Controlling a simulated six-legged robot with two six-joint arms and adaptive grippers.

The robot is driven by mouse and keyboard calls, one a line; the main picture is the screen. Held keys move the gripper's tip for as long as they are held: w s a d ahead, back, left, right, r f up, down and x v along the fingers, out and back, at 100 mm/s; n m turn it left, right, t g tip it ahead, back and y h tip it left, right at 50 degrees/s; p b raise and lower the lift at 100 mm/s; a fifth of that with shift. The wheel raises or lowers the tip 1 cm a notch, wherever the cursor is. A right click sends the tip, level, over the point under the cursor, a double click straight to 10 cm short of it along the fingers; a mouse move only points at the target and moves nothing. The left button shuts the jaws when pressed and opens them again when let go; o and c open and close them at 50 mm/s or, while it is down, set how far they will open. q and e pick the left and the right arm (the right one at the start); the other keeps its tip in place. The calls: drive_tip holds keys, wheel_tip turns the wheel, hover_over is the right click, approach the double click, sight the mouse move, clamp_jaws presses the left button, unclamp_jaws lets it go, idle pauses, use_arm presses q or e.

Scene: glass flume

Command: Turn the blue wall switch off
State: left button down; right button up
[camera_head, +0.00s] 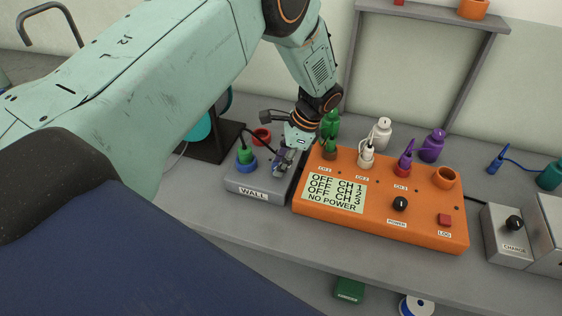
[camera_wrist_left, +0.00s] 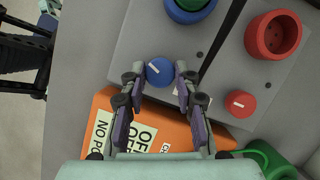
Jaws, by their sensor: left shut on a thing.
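The blue wall switch (camera_wrist_left: 159,72) is a round knob with a white pointer mark, on the grey WALL box (camera_head: 236,184). In the left wrist view its mark slants toward the upper left. My left gripper (camera_wrist_left: 160,78) has its two fingers on either side of the knob and is shut on it. In the head view the left gripper (camera_head: 284,166) reaches down to the right part of the box and hides the knob. My right gripper is in neither view.
The orange box (camera_head: 430,222) with a display stands right beside the WALL box. A green plug (camera_head: 246,153) sits in a blue socket on the WALL box. A red socket (camera_wrist_left: 273,36) and a red knob (camera_wrist_left: 240,103) are close to my left fingers.

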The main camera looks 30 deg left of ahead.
use_arm(q)
drive_tip(key=shift+s+a+f+n+g+h+b, duration=0.1)
drive_tip(key=shift+n+g+h+b, duration=0.2)
drive_tip(key=shift+n, duration=0.8)
drive_tip(key=shift+a+f+n+g+h+b, duration=0.1)
drive_tip(key=shift+n+g+h, duration=0.25)
drive_tip(key=shift+n, duration=0.75)
drive_tip(key=c, duration=1)
unclamp_jaws()
drive_tip(key=shift+r, duration=0.1)
drive_tip(key=shift+d+r, duration=0.1)
drive_tip(key=shift+r, duration=0.05)
drive_tip(key=shift+w+r, duration=0.3)
drive_tip(key=v, duration=1.1)
